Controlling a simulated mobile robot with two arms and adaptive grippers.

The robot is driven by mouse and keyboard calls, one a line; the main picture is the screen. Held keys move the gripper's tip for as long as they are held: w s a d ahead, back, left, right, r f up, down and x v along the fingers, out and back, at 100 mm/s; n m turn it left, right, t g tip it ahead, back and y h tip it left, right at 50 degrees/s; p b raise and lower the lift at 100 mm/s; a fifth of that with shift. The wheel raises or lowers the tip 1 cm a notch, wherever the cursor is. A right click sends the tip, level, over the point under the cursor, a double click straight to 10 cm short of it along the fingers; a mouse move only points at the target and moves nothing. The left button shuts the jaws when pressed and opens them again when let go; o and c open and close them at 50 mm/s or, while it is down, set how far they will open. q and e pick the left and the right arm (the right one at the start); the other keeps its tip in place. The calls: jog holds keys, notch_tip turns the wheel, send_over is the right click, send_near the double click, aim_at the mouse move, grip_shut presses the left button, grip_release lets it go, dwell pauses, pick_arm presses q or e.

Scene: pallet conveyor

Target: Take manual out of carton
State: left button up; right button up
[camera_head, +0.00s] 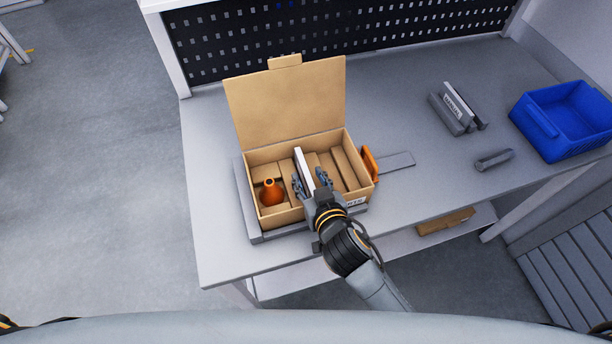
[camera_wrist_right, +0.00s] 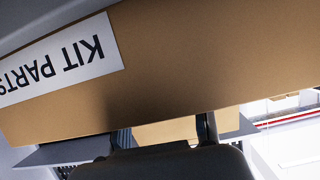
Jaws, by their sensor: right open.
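The open cardboard carton (camera_head: 285,216) stands on the workbench with its lid raised at the back. A thin white manual (camera_head: 302,163) stands upright inside it, near the middle. My right gripper (camera_head: 310,182) reaches over the carton's front wall, open, with its fingertips inside the carton. The manual's lower part is between or just behind the fingers; I cannot tell whether they touch it. In the right wrist view, the carton's wall (camera_wrist_right: 190,60) with a "KIT PARTS" label fills most of the picture, and my fingers (camera_wrist_right: 163,132) are spread. My left gripper is not in view.
An orange cone-shaped part (camera_head: 271,192) sits in the carton's left side, with cardboard dividers around. An orange piece (camera_head: 370,165) is at its right side. A grey holder labelled manual (camera_head: 452,112), a grey bar (camera_head: 494,159) and a blue bin (camera_head: 540,122) stand at right.

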jog(key=shift+w+a+f, duration=0.1)
jog(key=shift+w, duration=0.1)
grip_shut()
